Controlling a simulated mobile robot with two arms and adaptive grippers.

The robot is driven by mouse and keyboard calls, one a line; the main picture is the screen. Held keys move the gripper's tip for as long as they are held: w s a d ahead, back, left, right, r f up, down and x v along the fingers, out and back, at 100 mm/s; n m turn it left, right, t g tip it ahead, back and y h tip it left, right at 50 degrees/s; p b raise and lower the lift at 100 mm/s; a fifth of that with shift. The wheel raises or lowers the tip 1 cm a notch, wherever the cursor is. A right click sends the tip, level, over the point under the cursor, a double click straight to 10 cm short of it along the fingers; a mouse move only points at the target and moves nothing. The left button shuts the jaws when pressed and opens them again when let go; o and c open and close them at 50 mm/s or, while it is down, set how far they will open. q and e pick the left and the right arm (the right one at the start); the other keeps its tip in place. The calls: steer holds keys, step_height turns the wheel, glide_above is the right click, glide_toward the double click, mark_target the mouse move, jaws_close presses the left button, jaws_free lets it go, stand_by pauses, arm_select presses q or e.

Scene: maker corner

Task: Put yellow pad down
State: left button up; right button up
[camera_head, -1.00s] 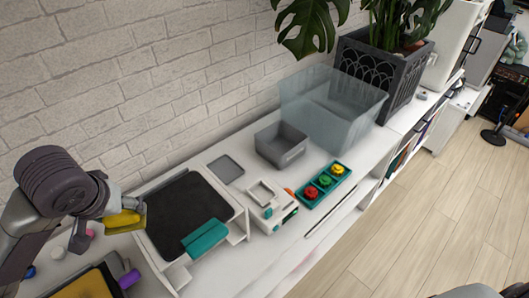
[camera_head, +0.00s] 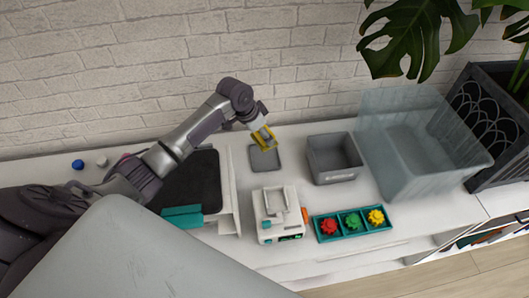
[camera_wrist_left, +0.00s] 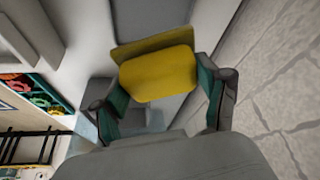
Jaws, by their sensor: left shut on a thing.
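The yellow pad (camera_head: 264,138) is in my left gripper (camera_head: 262,131), which is shut on it over the far part of the white counter. In the left wrist view the yellow pad (camera_wrist_left: 160,72) sits tilted between the two teal-lined fingers of the left gripper (camera_wrist_left: 165,95). Below and just nearer than the pad is a flat dark grey square (camera_head: 264,160) on the counter. I cannot tell the exact height of the pad above it. My right gripper is not in view.
A small white device (camera_head: 279,213) stands nearer. A grey bin (camera_head: 334,158) and a large clear tub (camera_head: 420,145) stand to the right. A teal tray (camera_head: 351,223) holds red, green and yellow pieces. A black-topped board (camera_head: 195,180) lies left. The brick wall (camera_head: 170,70) is behind.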

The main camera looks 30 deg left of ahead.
arm_select(q)
step_height(320, 180, down, 4)
steer(key=shift+d+f+p, duration=0.15)
steer(key=shift+f+p, duration=0.05)
steer(key=shift+p, duration=0.1)
step_height(320, 180, down, 3)
steer(key=shift+f, duration=0.55)
steer(key=shift+w, duration=0.1)
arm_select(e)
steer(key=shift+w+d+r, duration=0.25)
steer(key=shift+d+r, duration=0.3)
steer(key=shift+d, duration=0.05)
arm_select(q)
steer(key=shift+f, duration=0.1)
steer(key=shift+f, duration=0.15)
steer(key=o, duration=1)
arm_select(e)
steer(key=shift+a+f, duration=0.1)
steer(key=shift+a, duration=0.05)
arm_select(q)
steer(key=shift+r, duration=0.2)
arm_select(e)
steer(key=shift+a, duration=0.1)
